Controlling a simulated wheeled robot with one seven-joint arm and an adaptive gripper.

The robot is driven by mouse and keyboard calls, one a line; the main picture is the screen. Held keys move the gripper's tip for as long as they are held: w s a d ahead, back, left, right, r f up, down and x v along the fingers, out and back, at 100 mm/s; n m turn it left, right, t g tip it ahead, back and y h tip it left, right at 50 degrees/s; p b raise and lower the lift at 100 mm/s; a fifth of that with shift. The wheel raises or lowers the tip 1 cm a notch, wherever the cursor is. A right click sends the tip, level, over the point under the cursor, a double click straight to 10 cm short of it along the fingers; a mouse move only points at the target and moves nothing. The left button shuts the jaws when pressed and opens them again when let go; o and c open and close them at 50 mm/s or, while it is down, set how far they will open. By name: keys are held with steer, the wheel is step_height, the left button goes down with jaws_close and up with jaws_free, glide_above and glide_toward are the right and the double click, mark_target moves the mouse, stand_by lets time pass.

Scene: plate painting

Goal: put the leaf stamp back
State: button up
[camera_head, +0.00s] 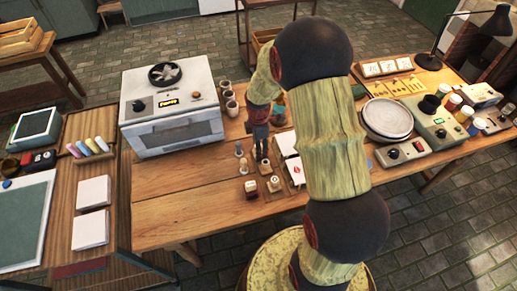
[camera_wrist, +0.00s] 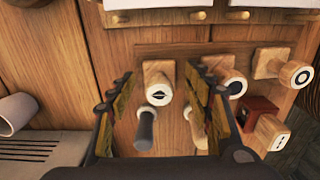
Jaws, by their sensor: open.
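The leaf stamp (camera_wrist: 159,91) is a small wooden block with a round white face bearing a black leaf mark. In the wrist view it lies between the two fingers of my gripper (camera_wrist: 164,88), with space on both sides. My gripper is open and empty. In the head view my gripper (camera_head: 261,148) points down over the wooden table near the small stamps, and I cannot tell there which stamp is the leaf one. A dark-handled tool (camera_wrist: 146,130) shows just below the leaf stamp in the wrist view.
A ring-marked stamp (camera_wrist: 295,73), a dotted stamp (camera_wrist: 270,138) and a red block (camera_wrist: 258,112) are at the right. Another stamp (camera_wrist: 234,85) is partly behind the right finger. An oven (camera_head: 172,105) stands left and a plate (camera_head: 387,117) right. Bare table (camera_head: 180,205) lies front left.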

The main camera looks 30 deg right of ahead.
step_height(320, 180, up, 11)
steer(key=p, duration=0.3)
steer(key=shift+r, duration=0.1)
steer(key=s+a+r+m+t, duration=0.1)
steer(key=s+a+r+m, duration=0.3)
steer(key=r, duration=0.5)
steer(key=s+a+r+m+t, duration=0.2)
steer(key=s+a+r+m, duration=0.15)
steer(key=r, duration=0.45)
steer(key=s+a+r+m+t, duration=0.1)
steer(key=s+a+r+m, duration=0.2)
steer(key=s, duration=0.3)
steer(key=s+a+r+m+t, duration=0.1)
steer(key=s+a+r+m, duration=0.2)
steer(key=s, duration=0.3)
steer(key=shift+s+a+r+m+t, duration=0.3)
steer(key=shift+a+r+m, duration=0.1)
steer(key=shift+r+m, duration=0.25)
